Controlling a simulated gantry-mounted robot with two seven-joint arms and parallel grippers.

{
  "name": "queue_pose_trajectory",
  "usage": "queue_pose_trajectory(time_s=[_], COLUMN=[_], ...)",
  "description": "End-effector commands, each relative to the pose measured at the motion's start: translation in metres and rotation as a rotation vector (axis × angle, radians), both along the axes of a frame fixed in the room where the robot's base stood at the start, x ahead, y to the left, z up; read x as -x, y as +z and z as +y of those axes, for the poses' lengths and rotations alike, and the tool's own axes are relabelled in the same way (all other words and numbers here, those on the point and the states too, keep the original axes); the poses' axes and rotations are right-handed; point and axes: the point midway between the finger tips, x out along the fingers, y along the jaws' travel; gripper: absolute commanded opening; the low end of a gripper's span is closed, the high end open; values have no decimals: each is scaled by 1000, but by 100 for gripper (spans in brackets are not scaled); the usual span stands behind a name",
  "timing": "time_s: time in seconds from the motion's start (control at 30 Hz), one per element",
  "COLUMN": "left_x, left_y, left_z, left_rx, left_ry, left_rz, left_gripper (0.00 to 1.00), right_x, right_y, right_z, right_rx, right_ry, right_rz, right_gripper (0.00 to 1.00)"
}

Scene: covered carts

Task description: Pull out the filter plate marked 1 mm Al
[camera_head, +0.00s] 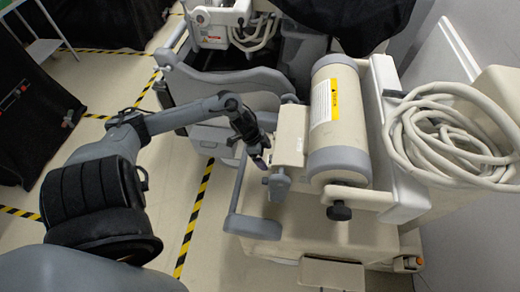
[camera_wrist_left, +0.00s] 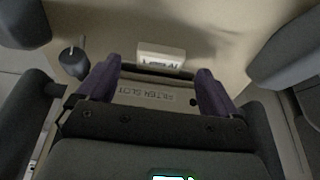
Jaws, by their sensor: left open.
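The filter plate (camera_wrist_left: 161,57) shows in the left wrist view as a small pale tab with dark marking, apparently upside down and hard to read. It sticks out from a beige housing whose face carries the words FILTER SLOT (camera_wrist_left: 147,93), also upside down. My left gripper (camera_wrist_left: 158,69) is open, its two purple fingers spread to either side of the tab, with gaps between. I cannot tell how far the tips are from it in depth. In the head view my left gripper (camera_head: 262,160) is beside the beige box (camera_head: 290,138) left of the cylinder. The plate cannot be made out there.
A beige cylinder (camera_head: 337,115) with a yellow label lies on the cart (camera_head: 325,232). A grey lever (camera_head: 252,226) stands close below my left gripper. A coiled cable (camera_head: 445,135) hangs at right. Black-covered carts stand behind; striped floor at left is clear.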

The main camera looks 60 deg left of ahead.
Motion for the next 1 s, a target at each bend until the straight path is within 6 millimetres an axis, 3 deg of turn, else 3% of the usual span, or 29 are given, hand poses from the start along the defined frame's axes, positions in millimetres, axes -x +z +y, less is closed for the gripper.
queue_pose_trajectory(time_s=[0.23,0.63,1.0], left_x=[-7,-8,-8], left_y=[-21,-24,-24], left_z=[-5,-6,-6], left_rx=[0,-1,-1], left_ry=[1,0,0], left_rz=[0,-1,0], left_gripper=[94,94,37], right_x=[0,0,-1], right_y=[-7,-7,-7], right_z=[-1,1,2], right_rx=[4,-3,-8], right_ry=[2,-3,-5], right_rz=[0,0,0], right_gripper=[43,43,43])
